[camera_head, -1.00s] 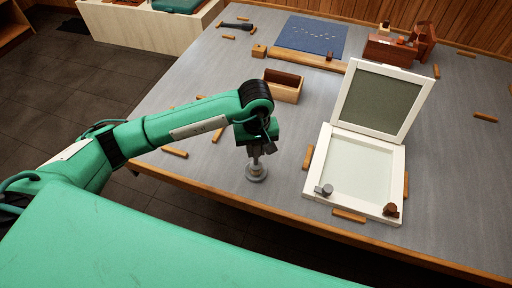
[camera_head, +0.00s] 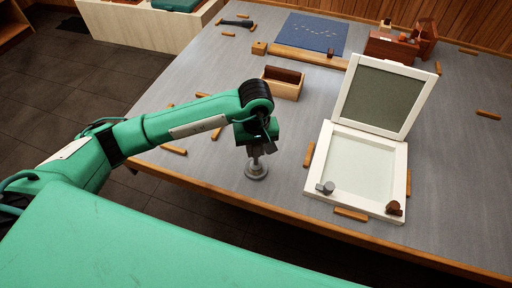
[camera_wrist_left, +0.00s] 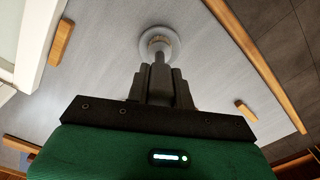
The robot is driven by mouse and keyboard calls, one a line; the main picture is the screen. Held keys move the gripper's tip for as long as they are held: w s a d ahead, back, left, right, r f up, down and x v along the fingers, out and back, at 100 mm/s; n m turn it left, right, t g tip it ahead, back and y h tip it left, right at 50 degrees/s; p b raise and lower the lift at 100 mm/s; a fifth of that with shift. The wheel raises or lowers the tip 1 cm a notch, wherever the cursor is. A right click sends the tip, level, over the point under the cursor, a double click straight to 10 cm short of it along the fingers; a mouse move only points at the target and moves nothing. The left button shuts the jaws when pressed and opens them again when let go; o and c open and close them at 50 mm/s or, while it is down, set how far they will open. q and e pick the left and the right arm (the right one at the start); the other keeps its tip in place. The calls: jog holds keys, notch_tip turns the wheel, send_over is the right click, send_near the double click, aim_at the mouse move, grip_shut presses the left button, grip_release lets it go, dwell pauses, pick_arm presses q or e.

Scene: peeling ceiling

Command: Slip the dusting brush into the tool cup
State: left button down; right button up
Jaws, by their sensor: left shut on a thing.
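My left gripper (camera_head: 256,148) points down near the table's front edge. In the left wrist view its fingers (camera_wrist_left: 160,85) are shut on a slim grey shaft, which I take to be the handle of the dusting brush (camera_wrist_left: 158,55). The shaft's lower end meets a round grey piece with a wide rim, apparently the tool cup (camera_wrist_left: 145,48); it also shows under the gripper in the head view (camera_head: 256,173). A tan ring shows around the shaft there. How deep the shaft sits in the round piece is hidden. My right gripper is not in view.
A hinged white frame (camera_head: 398,185) stands open to the right, with small pieces on its front corners. An open wooden box (camera_head: 288,91) is behind the gripper. A blue mat (camera_head: 312,33), a dark-handled tool (camera_head: 237,23) and a brown box (camera_head: 390,50) lie farther back. Small wooden strips are scattered about.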

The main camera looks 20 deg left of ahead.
pick_arm(q)
jog(key=shift+f, duration=0.2)
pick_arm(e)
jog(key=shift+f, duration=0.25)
pick_arm(q)
jog(key=c, duration=1.1)
grip_release()
jog(key=shift+a, duration=0.1)
jog(key=shift+c, duration=0.2)
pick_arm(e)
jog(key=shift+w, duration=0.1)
pick_arm(q)
notch_tip(320, 180, up, 13)
jog(key=shift+b, duration=1.2)
notch_tip(320, 180, up, 5)
jog(key=shift+p, duration=0.4)
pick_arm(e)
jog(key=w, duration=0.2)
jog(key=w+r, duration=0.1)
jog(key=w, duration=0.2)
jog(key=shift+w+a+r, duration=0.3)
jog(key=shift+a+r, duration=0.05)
